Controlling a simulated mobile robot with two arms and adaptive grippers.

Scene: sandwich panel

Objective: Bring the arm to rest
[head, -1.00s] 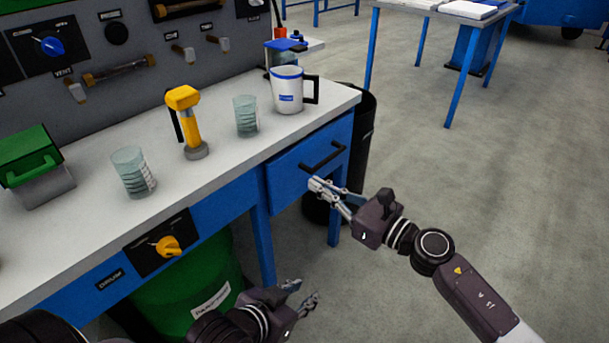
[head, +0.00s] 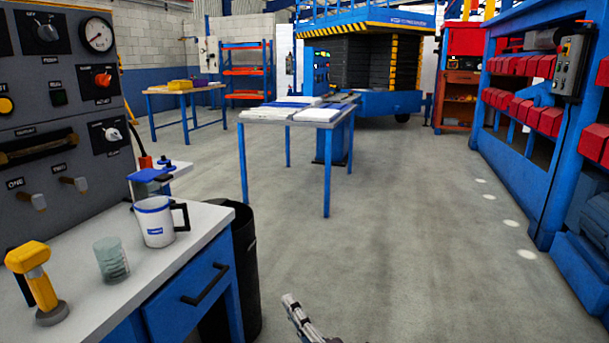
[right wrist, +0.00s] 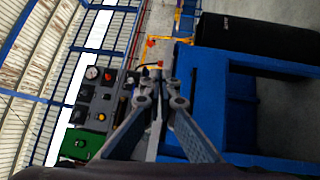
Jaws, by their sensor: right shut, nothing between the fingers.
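My right gripper (head: 291,300) shows at the bottom edge of the head view, with only its finger part in the picture. It is over the floor, to the right of the workbench and apart from the drawer. In the right wrist view the fingers (right wrist: 172,88) come together at their tips with nothing between them. The rest of my right arm is outside the head view. My left gripper is in neither view now.
The workbench (head: 110,310) at lower left carries a yellow-handled tool (head: 35,280), a glass (head: 111,260) and a white mug (head: 155,225). A black bin (head: 245,275) stands beside it. A blue-legged table (head: 262,116) stands farther back. The middle floor is clear.

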